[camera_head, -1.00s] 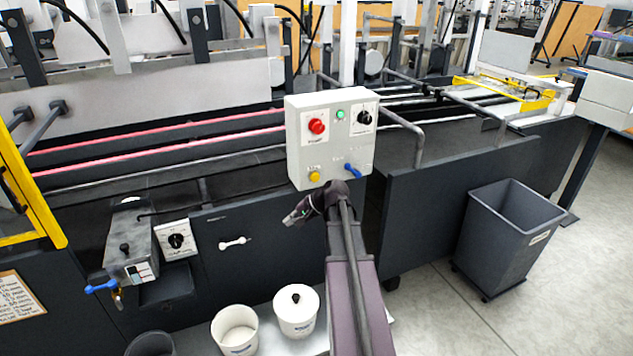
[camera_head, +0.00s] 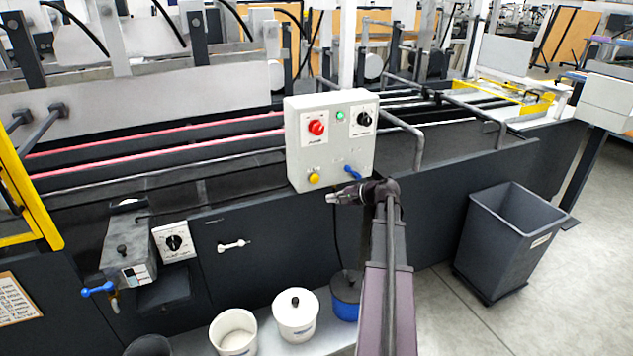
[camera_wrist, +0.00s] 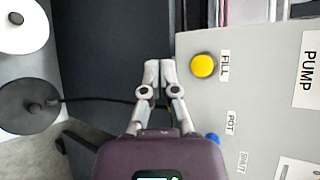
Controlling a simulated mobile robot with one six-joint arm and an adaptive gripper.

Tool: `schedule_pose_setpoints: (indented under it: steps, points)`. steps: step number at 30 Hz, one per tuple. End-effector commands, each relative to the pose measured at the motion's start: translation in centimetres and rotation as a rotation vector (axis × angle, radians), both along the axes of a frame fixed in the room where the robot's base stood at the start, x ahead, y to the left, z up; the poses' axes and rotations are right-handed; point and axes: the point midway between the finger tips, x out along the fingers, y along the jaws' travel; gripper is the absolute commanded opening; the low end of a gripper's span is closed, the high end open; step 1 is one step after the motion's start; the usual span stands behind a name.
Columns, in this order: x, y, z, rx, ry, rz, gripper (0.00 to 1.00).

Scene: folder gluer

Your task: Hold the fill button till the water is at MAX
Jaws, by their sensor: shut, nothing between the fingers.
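The yellow button labelled FILL (camera_wrist: 203,65) is on the face of a grey control box (camera_head: 350,152); it also shows at the box's lower left in the head view (camera_head: 313,179). My gripper (camera_wrist: 160,70) is shut and empty. In the wrist view its fingertips are beside the button, over the box's edge, and do not cover it. In the head view my gripper (camera_head: 330,198) is just below the box's lower edge, under the button. A blue lever (camera_head: 352,172) is right of the button. I can make out no water level or MAX mark.
The box also carries a red button (camera_head: 316,128), a green button (camera_head: 340,115) and a black knob (camera_head: 364,118). Below stand a blue pot with a dark lid (camera_head: 346,308) and white tubs (camera_head: 296,318). A grey bin (camera_head: 505,245) stands right.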

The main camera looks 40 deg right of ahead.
Motion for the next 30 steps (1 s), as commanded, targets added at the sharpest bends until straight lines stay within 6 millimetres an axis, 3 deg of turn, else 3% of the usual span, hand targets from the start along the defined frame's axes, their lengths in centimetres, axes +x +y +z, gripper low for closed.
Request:
schedule_pose_setpoints:
  steps: [14,30]
  points:
    - [0.9,-0.2,0.0,-0.001,0.001,0.001,0.00]
    - [5.9,-1.5,0.0,-0.002,0.000,0.001,0.00]
